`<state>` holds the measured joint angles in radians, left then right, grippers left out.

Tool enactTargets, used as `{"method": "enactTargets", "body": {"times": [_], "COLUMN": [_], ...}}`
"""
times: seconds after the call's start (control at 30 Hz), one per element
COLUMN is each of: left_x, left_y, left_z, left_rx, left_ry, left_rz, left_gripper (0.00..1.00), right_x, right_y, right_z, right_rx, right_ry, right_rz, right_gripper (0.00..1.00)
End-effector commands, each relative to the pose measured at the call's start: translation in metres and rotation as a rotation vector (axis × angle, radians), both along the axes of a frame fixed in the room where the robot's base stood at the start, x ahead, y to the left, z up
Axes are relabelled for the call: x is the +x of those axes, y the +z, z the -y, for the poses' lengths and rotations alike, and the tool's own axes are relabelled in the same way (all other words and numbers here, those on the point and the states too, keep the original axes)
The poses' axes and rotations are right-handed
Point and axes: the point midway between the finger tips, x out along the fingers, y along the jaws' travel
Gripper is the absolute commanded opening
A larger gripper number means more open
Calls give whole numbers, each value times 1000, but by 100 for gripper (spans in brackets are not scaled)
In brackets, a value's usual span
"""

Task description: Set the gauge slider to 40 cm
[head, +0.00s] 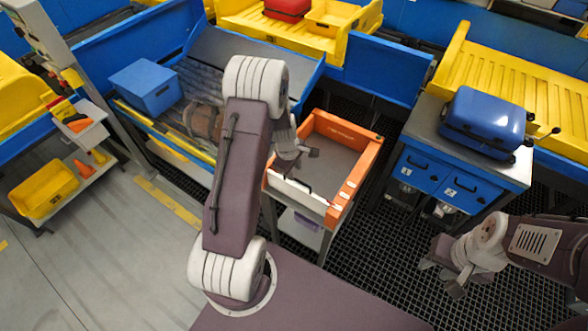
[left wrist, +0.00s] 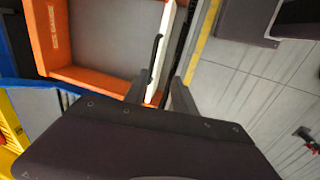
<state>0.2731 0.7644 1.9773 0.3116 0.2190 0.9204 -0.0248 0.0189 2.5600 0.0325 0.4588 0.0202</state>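The size gauge is an orange open-topped box (head: 368,145) with a grey floor, in the middle of the head view; it also shows in the left wrist view (left wrist: 95,75). A white panel (head: 300,196) with a black handle (head: 291,187) stands along its near side and appears to be the slider. The handle also shows in the left wrist view (left wrist: 154,57). The scale reading is not legible. My right gripper (head: 443,277) is open and empty, low at the right.
A blue suitcase (head: 485,118) lies on a grey-topped blue cabinet (head: 450,180) right of the gauge. A blue box (head: 146,86) and a brown item (head: 203,122) are on the conveyor at left. A yellow bin (head: 44,190) sits on the left shelf.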

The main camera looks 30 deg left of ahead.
Motion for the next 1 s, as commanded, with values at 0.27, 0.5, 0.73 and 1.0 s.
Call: {"method": "enactTargets", "body": {"times": [0.27, 0.5, 0.73, 1.0], "left_x": [0, 0, -7, -17], "left_y": [1, 2, 43, 85], "left_z": [0, 0, -1, -2], "left_rx": [0, 0, 2, 1], "left_ry": [0, 0, -1, -1], "left_rz": [0, 1, 6, 2], "left_gripper": [32, 32, 32, 32], "right_x": [0, 0, 0, 0], "right_y": [2, 2, -3, -10], "right_z": [0, 0, 0, 0], "right_rx": [0, 0, 0, 0], "right_ry": [0, 0, 0, 0], "right_rz": [0, 0, 0, 0], "right_gripper": [36, 36, 36, 36]}}
